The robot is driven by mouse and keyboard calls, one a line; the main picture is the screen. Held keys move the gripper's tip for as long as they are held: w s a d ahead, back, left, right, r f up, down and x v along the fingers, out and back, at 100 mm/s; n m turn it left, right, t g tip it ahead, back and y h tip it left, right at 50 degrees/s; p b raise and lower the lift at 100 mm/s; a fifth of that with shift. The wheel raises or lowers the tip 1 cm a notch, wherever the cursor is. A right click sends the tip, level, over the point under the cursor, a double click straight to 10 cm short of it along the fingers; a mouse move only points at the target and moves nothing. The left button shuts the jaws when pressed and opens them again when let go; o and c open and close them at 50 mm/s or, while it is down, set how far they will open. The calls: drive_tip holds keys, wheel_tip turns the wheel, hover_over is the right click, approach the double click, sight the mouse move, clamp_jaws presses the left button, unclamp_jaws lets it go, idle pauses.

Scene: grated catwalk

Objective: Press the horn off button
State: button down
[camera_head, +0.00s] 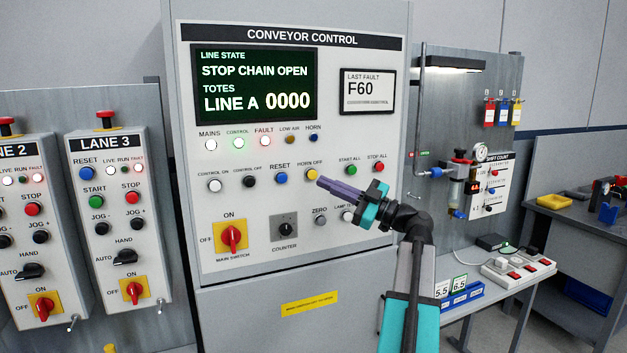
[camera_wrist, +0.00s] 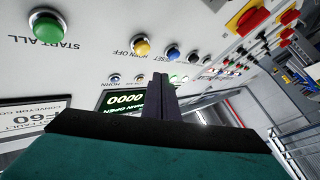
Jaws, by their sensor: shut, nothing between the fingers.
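The yellow horn off button (camera_head: 312,174) is on the conveyor control panel (camera_head: 350,235), between the blue reset button (camera_head: 281,178) and the green start all button (camera_head: 351,170). My gripper (camera_head: 320,182) is shut and empty, its fingertips close to the lower right of the yellow button in the head view. I cannot tell whether they touch it. In the wrist view the horn off button (camera_wrist: 141,47) shows upside down above the fingers (camera_wrist: 160,80), with its label beside it. The start all button (camera_wrist: 46,26) is at the upper left.
Red stop all button (camera_head: 379,167) and zero button (camera_head: 320,221) are nearby. A red main switch (camera_head: 231,237) and counter knob (camera_head: 285,228) sit lower on the panel. The display (camera_head: 255,85) reads STOP CHAIN OPEN. Lane 3 box (camera_head: 118,215) stands left; a bench with a power strip (camera_head: 518,270) right.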

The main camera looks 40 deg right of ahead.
drive_tip(key=shift+s+a+b, duration=0.3)
drive_tip(key=shift+s, duration=0.4)
idle(0.6)
